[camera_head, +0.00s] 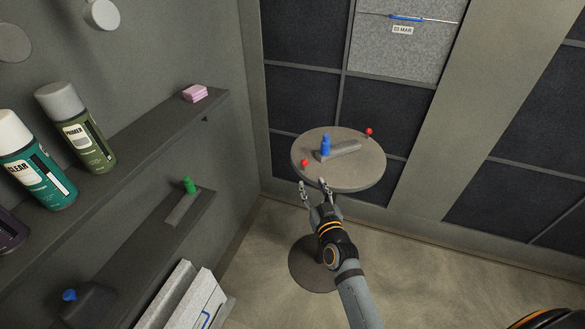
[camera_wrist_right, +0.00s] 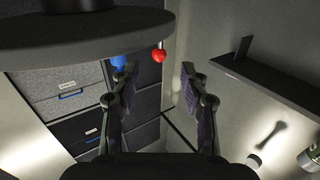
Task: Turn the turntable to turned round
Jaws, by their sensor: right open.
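The turntable (camera_head: 362,170) is a round grey disc on a pedestal, seen right of centre in the head view. On it are a red knob (camera_head: 304,163) at the left rim, another red knob (camera_head: 369,131) at the far right rim, and a blue-topped piece (camera_head: 326,147) with a grey bar. My right gripper (camera_head: 313,185) is open at the near left edge, just short of the left red knob. In the right wrist view a red knob (camera_wrist_right: 159,55) shows beyond the open fingertips (camera_wrist_right: 158,75), nearer the left finger, by the disc (camera_wrist_right: 80,45). My left gripper is out of view.
A wall shelf at left holds a teal spray can (camera_head: 38,165), a green spray can (camera_head: 78,130) and a pink block (camera_head: 195,93). A lower shelf carries a green-knobbed piece (camera_head: 190,186). Dark wall panels (camera_head: 390,113) stand behind the turntable.

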